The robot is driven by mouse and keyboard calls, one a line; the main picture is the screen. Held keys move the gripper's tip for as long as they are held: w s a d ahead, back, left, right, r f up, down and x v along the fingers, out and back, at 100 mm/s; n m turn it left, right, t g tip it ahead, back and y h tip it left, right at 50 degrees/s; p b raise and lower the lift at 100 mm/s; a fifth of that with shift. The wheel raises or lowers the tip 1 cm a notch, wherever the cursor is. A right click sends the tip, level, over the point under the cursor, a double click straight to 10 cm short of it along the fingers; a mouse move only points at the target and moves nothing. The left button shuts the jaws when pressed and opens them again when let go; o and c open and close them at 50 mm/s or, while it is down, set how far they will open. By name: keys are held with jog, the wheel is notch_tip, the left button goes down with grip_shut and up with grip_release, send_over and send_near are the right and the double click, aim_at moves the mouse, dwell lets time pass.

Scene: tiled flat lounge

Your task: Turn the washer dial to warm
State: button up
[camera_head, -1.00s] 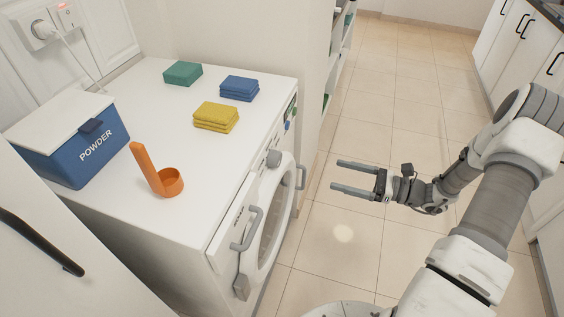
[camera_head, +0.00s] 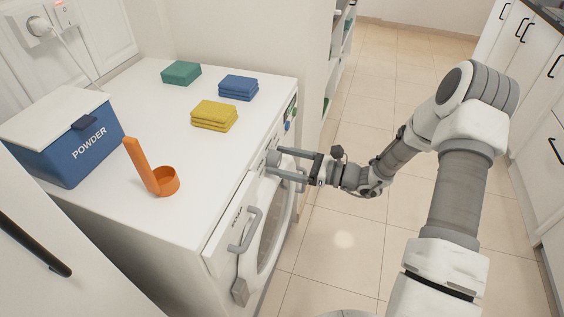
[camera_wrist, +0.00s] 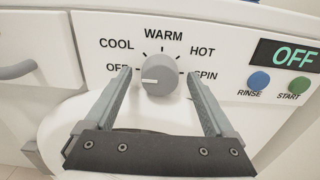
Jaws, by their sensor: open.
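The washer (camera_head: 145,95) stands at the left with its controls on the front panel. Its grey round dial (camera_wrist: 161,68) sits under the printed words COOL, WARM and HOT, with OFF at lower left and SPIN at lower right. The dial's white mark points left and slightly down, toward OFF. The display (camera_wrist: 285,54) reads OFF. My gripper (camera_wrist: 158,76) is open, one finger on each side of the dial; I cannot tell whether they touch it. In the head view, my gripper (camera_head: 274,161) reaches in from the right and its fingers partly cover the dial.
A blue POWDER box (camera_head: 88,150), an orange scoop (camera_head: 165,182) and folded yellow (camera_head: 214,116), blue (camera_head: 238,88) and green (camera_head: 181,73) cloths are on the washer top. RINSE (camera_wrist: 258,81) and START (camera_wrist: 296,84) buttons are right of the dial. The tiled floor is clear.

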jog(key=shift+a, duration=0.1)
jog(key=c, duration=1.4)
jog(key=shift+r+m+p, duration=0.1)
jog(key=shift+m+p, duration=0.2)
jog(key=shift+p, duration=0.2)
jog(key=m+p, duration=0.2)
jog(key=p, duration=0.1)
jog(key=shift+r+m, duration=0.15)
jog(key=shift+m, duration=0.25)
jog(key=m+p, duration=0.4)
jog(key=m, duration=0.1)
jog(key=shift+p, duration=0.4)
jog(key=m+p, duration=0.2)
jog(key=m, duration=0.2)
jog(key=shift+m, duration=0.4)
jog(key=shift+f+m+p, duration=0.15)
jog(key=shift+m+p, duration=0.35)
jog(key=shift+m, duration=0.65)
jog(key=shift+f+m+p, duration=0.1)
jog(key=shift+m+p, duration=0.35)
jog(key=shift+m, duration=0.7)
